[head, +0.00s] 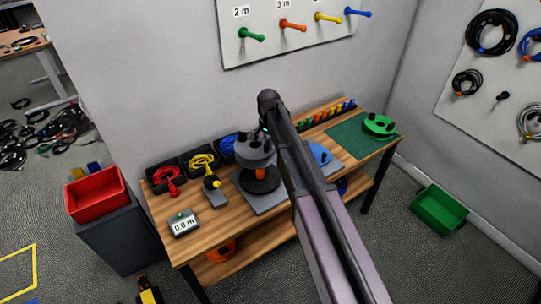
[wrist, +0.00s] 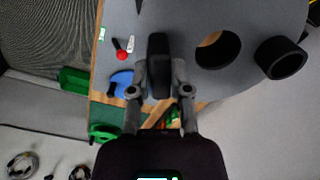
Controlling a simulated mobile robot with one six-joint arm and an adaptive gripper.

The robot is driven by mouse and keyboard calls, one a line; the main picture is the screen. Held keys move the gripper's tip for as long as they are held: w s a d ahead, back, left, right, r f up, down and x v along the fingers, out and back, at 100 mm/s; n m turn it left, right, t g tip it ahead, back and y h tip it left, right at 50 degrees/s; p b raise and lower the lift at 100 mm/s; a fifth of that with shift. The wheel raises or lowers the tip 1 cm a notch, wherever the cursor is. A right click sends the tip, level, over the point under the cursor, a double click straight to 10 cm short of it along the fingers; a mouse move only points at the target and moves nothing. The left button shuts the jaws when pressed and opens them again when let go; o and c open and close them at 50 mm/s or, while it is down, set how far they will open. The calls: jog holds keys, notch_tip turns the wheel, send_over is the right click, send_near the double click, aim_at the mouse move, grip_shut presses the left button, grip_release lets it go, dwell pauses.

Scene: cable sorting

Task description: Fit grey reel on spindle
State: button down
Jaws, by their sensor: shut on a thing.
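The grey reel (head: 254,157) is held above the bench in the head view. In the wrist view its grey flange (wrist: 240,78) shows a round centre hole and a black peg (wrist: 280,58) to the right. My gripper (wrist: 160,68) is shut on another black peg of the reel. The spindle is an orange post (head: 260,174) on a round black base (head: 262,184), directly below the reel in the head view. The reel hides the post's top, so I cannot tell whether the post enters the hole.
A blue reel (head: 321,153) lies behind my arm, and a green reel (head: 379,125) on a green mat (head: 345,140). Bins with red and yellow cables (head: 202,160) line the back left. A scale (head: 183,224) stands at the front left. A yellow-and-black tool (head: 212,184) is left of the spindle.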

aim_at(272, 151)
jog(key=shift+s+d+f+b, duration=0.25)
jog(key=shift+d+f+b, duration=0.1)
jog(key=shift+f, duration=0.25)
jog(key=shift+s+d+f+b, duration=0.2)
jog(key=shift+d+f+b, duration=0.15)
jog(key=shift+f, duration=0.25)
jog(key=shift+f, duration=0.15)
jog(key=shift+f+b, duration=5.05)
jog(key=shift+b, duration=0.2)
jog(key=shift+f, duration=0.1)
jog(key=shift+c, duration=2.4)
grip_release()
